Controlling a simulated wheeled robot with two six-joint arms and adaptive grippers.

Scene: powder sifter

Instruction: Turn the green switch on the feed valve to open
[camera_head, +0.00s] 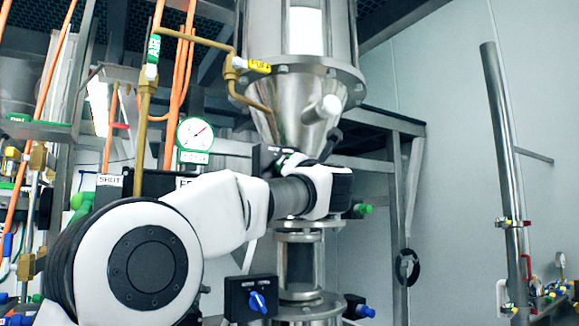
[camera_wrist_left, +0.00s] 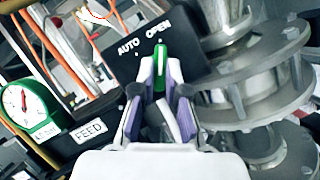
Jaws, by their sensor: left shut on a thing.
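The green switch (camera_wrist_left: 160,62) sits on the black valve box (camera_wrist_left: 182,58), which is lettered AUTO and OPEN. The tip of the switch lies just below the word OPEN. My left gripper (camera_wrist_left: 160,72) is shut on the green switch, with its pale fingertips on either side of it. In the head view, part of the black box (camera_head: 268,157) shows behind my left wrist, and the wrist hides the switch and my fingertips. My right gripper is in neither view.
A steel hopper (camera_head: 300,100) stands above the wrist. Below are a black box with a blue switch (camera_head: 257,302) and a sight-glass column (camera_head: 300,262). A round gauge (camera_head: 195,133) and orange pipes are at left.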

